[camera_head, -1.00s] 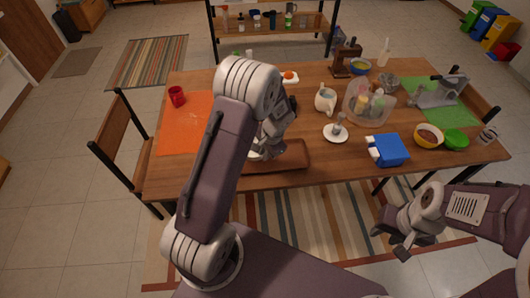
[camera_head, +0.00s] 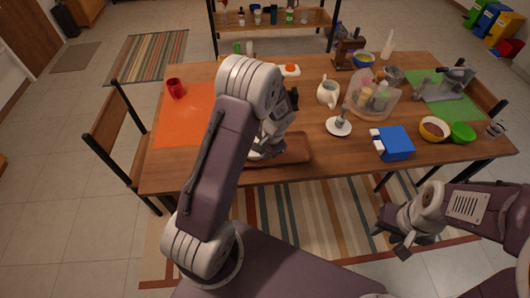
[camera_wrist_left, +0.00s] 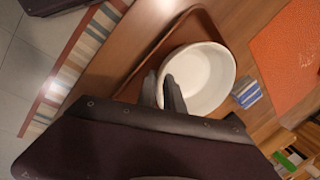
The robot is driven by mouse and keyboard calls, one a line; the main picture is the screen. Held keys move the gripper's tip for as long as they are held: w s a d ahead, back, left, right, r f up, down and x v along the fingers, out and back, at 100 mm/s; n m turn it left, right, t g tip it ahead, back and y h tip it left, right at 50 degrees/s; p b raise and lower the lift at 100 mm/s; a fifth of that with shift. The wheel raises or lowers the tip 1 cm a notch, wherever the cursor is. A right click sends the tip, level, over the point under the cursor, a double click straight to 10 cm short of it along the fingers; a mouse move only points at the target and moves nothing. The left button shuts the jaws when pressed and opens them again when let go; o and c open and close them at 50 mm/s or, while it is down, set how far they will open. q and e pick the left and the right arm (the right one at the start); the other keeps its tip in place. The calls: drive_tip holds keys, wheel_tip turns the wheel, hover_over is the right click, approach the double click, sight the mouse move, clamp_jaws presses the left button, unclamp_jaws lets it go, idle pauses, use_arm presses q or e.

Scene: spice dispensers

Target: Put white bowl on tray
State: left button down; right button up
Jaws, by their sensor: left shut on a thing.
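The white bowl (camera_wrist_left: 208,76) is in the left wrist view, with its near rim between the fingers of my left gripper (camera_wrist_left: 165,92), which is shut on it. The brown tray (camera_wrist_left: 186,22) lies beneath the bowl, which overlaps the tray's right side in that view. I cannot tell whether the bowl touches the tray. In the head view my left gripper (camera_head: 264,150) is over the left part of the tray (camera_head: 293,150), and my arm hides most of the bowl. My right gripper (camera_head: 390,240) is open and empty in front of the table.
An orange mat (camera_head: 182,118) with a red mug (camera_head: 175,88) is on the table's left. A saucer (camera_head: 338,127), a blue box (camera_head: 396,144) and a yellow bowl (camera_head: 434,129) stand right of the tray. A small blue-and-white item (camera_wrist_left: 247,94) is beside the bowl.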

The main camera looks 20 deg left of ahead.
use_arm(q)
drive_tip(key=shift+f, duration=0.3)
drive_tip(key=c, duration=1.4)
unclamp_jaws()
drive_tip(key=shift+r, duration=0.1)
drive_tip(key=v, duration=0.9)
drive_tip(key=shift+p, duration=0.4)
